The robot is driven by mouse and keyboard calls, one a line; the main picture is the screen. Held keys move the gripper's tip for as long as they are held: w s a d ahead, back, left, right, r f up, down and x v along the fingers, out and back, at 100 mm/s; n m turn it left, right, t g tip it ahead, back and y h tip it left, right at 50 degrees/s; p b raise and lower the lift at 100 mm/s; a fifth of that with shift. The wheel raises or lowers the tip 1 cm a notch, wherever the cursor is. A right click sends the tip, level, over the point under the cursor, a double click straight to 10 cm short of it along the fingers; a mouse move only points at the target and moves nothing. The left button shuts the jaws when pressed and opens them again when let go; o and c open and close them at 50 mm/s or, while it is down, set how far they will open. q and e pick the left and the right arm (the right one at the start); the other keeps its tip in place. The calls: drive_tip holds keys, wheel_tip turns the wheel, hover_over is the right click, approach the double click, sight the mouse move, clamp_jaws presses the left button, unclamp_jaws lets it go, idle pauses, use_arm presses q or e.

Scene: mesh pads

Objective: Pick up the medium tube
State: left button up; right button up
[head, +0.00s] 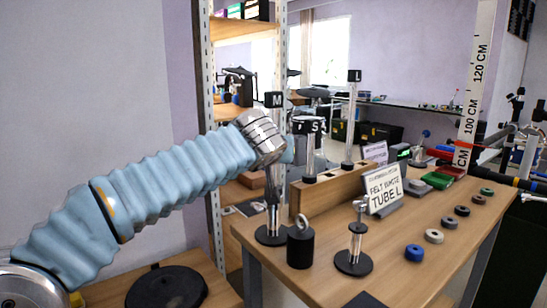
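The tube marked S (317,126) and the taller tube marked L (354,76) stand upright farther right in the wooden rack (338,189). My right gripper is not in view.
A round-based metal stand (354,262), a black weight with a ring (301,248) and a sign (383,189) are on the wooden table (430,265). Several small rings, including a blue one (414,253), lie to the right. A height scale (474,90) stands behind.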

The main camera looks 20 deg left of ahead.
use_arm(q)
clamp_jaws()
idle(0.4)
wheel_tip(320, 180, up, 16)
drive_tip(key=p, duration=0.5)
drive_tip(key=shift+d+r, duration=0.1)
drive_tip(key=shift+r, duration=0.9)
